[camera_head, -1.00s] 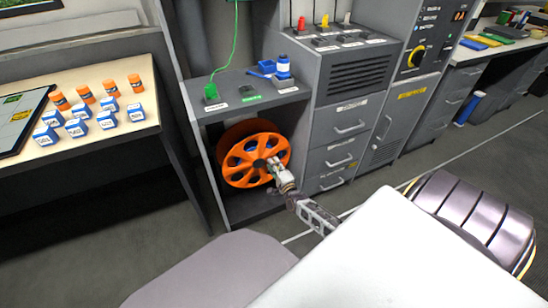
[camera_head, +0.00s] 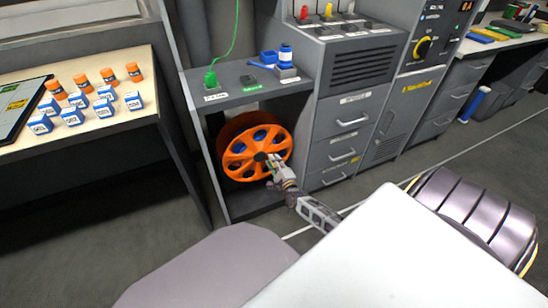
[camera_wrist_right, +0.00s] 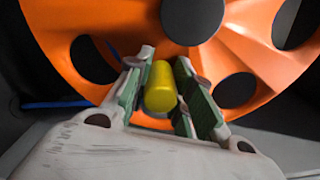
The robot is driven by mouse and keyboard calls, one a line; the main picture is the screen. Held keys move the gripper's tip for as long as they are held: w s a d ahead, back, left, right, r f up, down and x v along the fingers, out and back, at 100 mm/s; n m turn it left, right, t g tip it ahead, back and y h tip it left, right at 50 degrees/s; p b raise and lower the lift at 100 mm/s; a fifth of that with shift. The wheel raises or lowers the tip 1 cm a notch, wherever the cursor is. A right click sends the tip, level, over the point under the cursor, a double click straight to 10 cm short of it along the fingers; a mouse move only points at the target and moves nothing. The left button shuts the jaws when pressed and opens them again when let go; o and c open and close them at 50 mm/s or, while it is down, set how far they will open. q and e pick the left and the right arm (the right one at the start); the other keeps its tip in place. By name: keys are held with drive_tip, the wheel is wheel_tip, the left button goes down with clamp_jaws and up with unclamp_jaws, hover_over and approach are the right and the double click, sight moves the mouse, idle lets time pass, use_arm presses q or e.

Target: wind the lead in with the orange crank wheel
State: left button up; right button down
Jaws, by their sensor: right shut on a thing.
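The orange crank wheel (camera_head: 240,165) stands upright in the open lower bay of the grey cabinet, with a dark hub (camera_head: 261,156) at its middle. In the right wrist view the wheel (camera_wrist_right: 90,20) fills the top, and a yellow handle (camera_wrist_right: 160,88) sticks out from it below the hub. My right gripper (camera_head: 274,172) is at the lower right of the hub, its green-padded fingers shut around the yellow handle. A green lead (camera_head: 235,40) rises from a green plug (camera_head: 211,80) on the cabinet top. My left gripper is out of view.
The bay's side walls and floor (camera_head: 247,207) lie close around the wheel. Grey drawers (camera_head: 340,145) stand just right of it. A table (camera_head: 110,140) with blue boxes and orange jars is at the left. Blue items (camera_head: 285,56) sit on the cabinet top.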

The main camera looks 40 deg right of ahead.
drive_tip(key=c, duration=1.2)
unclamp_jaws()
drive_tip(key=shift+a, duration=0.1)
drive_tip(key=shift+s, duration=0.15)
drive_tip(key=v, duration=1.1)
drive_tip(key=shift+s, duration=0.35)
